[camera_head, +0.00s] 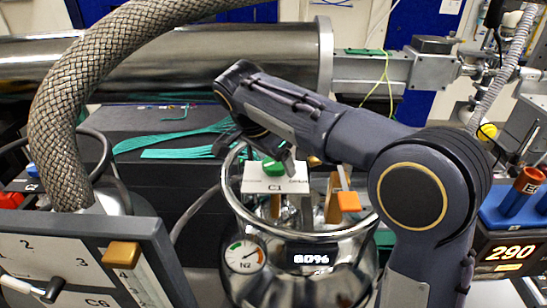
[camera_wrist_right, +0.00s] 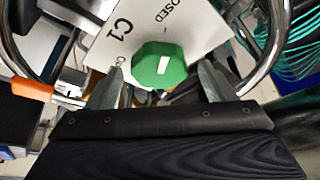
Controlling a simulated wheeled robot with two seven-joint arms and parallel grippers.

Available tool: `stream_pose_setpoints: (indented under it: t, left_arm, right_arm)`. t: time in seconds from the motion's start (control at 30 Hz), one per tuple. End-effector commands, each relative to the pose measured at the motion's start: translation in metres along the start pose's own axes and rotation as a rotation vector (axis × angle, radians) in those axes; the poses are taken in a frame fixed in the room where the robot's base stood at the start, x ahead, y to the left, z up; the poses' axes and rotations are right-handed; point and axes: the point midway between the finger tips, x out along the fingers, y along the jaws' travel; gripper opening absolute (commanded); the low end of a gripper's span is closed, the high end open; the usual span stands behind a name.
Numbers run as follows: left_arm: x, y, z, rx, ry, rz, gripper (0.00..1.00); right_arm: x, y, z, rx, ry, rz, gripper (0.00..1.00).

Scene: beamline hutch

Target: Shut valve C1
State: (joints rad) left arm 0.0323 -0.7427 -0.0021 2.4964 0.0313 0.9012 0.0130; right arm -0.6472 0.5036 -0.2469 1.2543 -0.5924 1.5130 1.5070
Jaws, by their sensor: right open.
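Valve C1 has a green faceted knob (camera_head: 273,166) on a white plate (camera_head: 268,184) marked C1, above the shiny round vessel. In the right wrist view the knob (camera_wrist_right: 160,66) carries a short white mark. Part of the word CLOSED shows on the plate (camera_wrist_right: 205,28), and the opposite wording is mostly hidden. My right gripper (camera_head: 258,158) is at the knob, its fingers spread. In the right wrist view the fingers stand on either side of the knob, with no clear grip on it. My left gripper is not in view.
A metal ring handle (camera_head: 236,200) surrounds the valve. An orange-tipped lever (camera_head: 348,201) stands just right of it. A thick braided hose (camera_head: 70,105) rises at left, behind a numbered panel (camera_head: 80,260). A steel pipe (camera_head: 200,60) crosses behind.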

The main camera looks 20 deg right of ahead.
Motion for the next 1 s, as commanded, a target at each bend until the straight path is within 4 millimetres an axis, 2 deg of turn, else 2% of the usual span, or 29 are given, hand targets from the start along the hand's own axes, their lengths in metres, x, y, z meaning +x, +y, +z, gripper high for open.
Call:
stream_pose_setpoints:
  t: [0.13,0.23,0.6,0.73,1.0]
  left_arm:
    - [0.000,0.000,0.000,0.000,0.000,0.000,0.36]
    - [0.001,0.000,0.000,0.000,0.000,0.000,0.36]
    - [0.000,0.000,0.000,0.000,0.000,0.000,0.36]
    - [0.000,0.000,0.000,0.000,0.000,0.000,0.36]
    - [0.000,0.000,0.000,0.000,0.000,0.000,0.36]
  right_arm:
    - [-0.001,0.000,0.000,-0.001,0.000,0.000,0.76]
    - [-0.010,-0.001,0.000,-0.001,0.000,-0.003,0.76]
    - [-0.069,-0.001,0.000,0.000,0.000,-0.001,0.76]
    - [-0.077,0.000,0.001,-0.001,0.000,0.000,0.76]
    - [-0.078,0.000,0.000,-0.001,0.000,0.001,0.76]
